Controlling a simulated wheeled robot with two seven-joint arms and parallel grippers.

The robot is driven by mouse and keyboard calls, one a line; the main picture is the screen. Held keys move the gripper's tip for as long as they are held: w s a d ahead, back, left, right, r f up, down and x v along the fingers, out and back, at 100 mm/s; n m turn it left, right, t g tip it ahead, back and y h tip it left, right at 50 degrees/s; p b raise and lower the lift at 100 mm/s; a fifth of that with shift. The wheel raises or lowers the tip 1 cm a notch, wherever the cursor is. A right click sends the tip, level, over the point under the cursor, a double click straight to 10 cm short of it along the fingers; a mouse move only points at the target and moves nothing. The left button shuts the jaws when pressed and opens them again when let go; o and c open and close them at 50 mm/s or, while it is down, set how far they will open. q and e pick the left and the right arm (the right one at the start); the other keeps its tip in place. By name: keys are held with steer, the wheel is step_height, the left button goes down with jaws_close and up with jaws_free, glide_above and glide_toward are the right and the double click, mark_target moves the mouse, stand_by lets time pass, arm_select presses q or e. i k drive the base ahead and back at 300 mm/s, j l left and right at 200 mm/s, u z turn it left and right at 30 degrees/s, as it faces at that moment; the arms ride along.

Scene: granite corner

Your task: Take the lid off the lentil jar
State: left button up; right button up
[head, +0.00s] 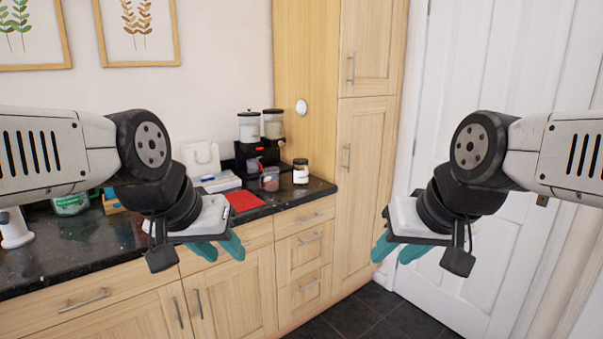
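A small clear jar with reddish contents (270,180) stands on the dark counter near its right end. Beside it on the right is a jar with a dark lid and a pale label (300,174). I cannot tell from here which jar holds lentils; labels are too small to read. My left gripper (224,252) hangs in front of the counter's front edge, left of and nearer than the jars, with its teal fingers apart and empty. My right gripper (393,254) hangs to the right, in front of the tall cupboard and door, also apart and empty. Neither touches a jar.
A black stand with two canisters (261,126) is behind the jars. A red cloth (244,201), a white box (220,183) and a white bag (201,158) lie left of them. A tall wooden cupboard (365,180) borders the counter's right end.

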mark_target(300, 172)
steer(key=u, duration=0.45)
steer(key=i+l+u, duration=0.45)
steer(key=l, duration=0.2)
steer(key=i+l+u, duration=0.1)
steer(key=l+u, duration=0.15)
steer(key=l, duration=0.15)
steer(key=i+l, duration=0.15)
steer(key=l, duration=0.25)
steer(key=i+l, duration=0.15)
steer(key=l, duration=0.25)
steer(key=i+l+u, duration=0.1)
steer(key=l, duration=0.3)
steer(key=i+l, duration=0.2)
steer(key=l, duration=0.2)
steer(key=i+l, duration=0.1)
steer(key=l, duration=0.3)
steer(key=i+l, duration=0.4)
steer(key=l+u, duration=0.05)
steer(key=l, duration=0.05)
